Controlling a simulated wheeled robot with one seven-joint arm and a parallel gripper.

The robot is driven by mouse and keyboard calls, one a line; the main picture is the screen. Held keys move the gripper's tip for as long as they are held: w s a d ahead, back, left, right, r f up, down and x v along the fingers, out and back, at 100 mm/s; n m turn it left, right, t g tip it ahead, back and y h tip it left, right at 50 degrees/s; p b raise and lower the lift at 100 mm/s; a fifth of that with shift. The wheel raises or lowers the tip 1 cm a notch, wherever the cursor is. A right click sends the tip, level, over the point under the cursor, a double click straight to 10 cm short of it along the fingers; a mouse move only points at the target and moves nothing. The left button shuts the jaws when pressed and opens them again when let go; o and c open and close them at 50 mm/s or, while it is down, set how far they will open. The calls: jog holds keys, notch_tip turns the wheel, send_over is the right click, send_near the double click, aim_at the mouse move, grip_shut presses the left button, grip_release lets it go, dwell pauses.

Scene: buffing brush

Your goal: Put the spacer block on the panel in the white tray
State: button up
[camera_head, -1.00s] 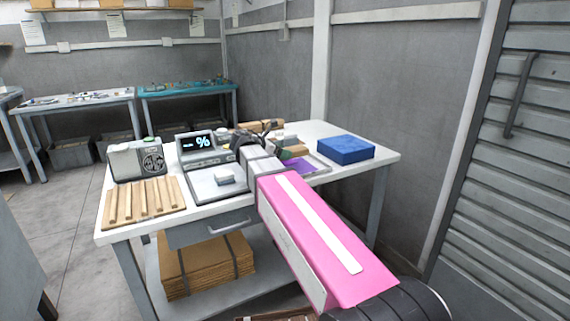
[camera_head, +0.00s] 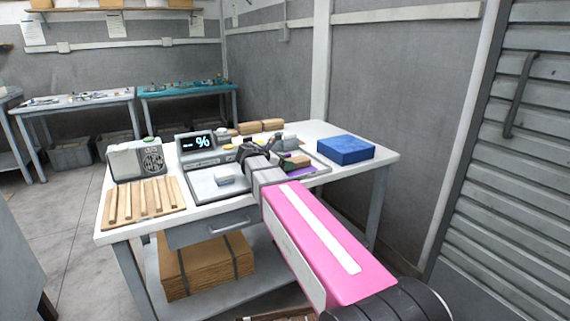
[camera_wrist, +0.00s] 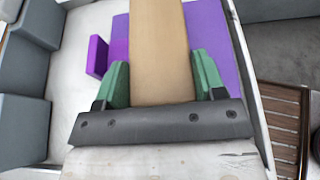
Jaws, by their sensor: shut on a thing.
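My gripper (camera_wrist: 162,85) has green fingers shut on the sides of a tan wooden block (camera_wrist: 158,45), which extends forward out of the wrist view's top edge. Whether this is the spacer block I cannot tell. In the head view, the tan block (camera_head: 299,159) shows beyond my wrist. Below it in the wrist view lies a purple panel (camera_wrist: 211,50) in a white tray (camera_wrist: 240,62). A small purple block (camera_wrist: 97,55) stands left of the held block. The held block hides the panel's middle; contact between them cannot be told.
A display unit (camera_head: 196,144) and a pale block (camera_head: 224,174) on a plate stand left of my gripper. A slatted wooden rack (camera_head: 143,203) lies at the table's left. A blue box (camera_head: 346,150) stands at right. Tan wooden blocks (camera_head: 248,128) lie behind.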

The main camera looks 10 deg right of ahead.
jog(key=shift+f, duration=0.1)
jog(key=o, duration=0.9)
jog(key=shift+o, duration=0.2)
jog(key=shift+a+r, duration=0.1)
jog(key=shift+r, duration=0.1)
jog(key=v, duration=1.2)
jog(key=shift+f, duration=0.1)
